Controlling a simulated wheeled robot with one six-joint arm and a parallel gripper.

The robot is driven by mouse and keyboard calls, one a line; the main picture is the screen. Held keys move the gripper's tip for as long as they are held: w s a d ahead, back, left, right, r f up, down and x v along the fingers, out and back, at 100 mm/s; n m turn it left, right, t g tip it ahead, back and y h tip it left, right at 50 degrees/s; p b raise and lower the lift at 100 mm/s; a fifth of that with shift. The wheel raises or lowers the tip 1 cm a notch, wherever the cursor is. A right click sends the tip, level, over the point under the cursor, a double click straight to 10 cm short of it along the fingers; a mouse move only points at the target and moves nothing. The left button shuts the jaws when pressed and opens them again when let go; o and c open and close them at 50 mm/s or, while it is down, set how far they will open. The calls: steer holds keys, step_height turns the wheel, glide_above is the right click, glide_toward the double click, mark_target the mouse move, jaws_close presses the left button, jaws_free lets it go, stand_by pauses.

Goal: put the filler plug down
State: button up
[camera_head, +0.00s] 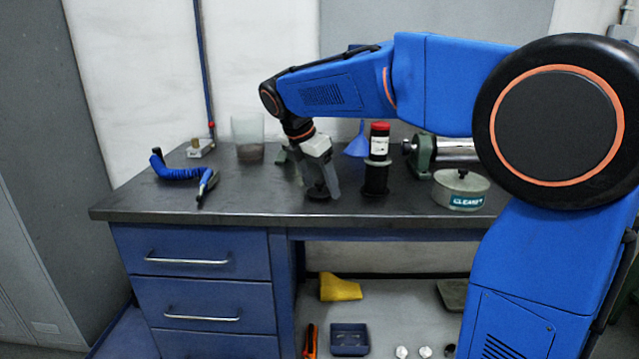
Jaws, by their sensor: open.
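My gripper (317,185) points down over the middle of the dark bench top (240,208), near its front edge. Its two grey fingers are open and apart. A small dark round piece (318,192), which looks like the filler plug, sits between and just below the fingertips. It appears to rest on the bench top. The fingers partly hide it, and I cannot tell whether they touch it.
A blue funnel (358,140) is behind. A labelled tin (461,190) stands right.

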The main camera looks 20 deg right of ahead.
steer(key=v, duration=1.2)
steer(key=s+d+f+m+y, duration=0.1)
steer(key=s+d+f+m, duration=0.25)
steer(key=s, duration=0.25)
steer(key=s+d+f+m+t+y, duration=0.1)
steer(key=s+d+f+m, duration=0.1)
steer(key=s+f+m, duration=0.3)
steer(key=s+d+f+m, duration=0.1)
steer(key=s+d+m, duration=0.2)
steer(key=s, duration=0.3)
steer(key=s+d+f+m+t+y, duration=0.1)
steer(key=s+d+f+m+y, duration=0.1)
steer(key=s+f+m, duration=1)
step_height(320, 180, down, 3)
steer(key=shift+s+d+f+t, duration=0.3)
steer(key=shift+s+t, duration=0.1)
steer(key=shift+s, duration=0.85)
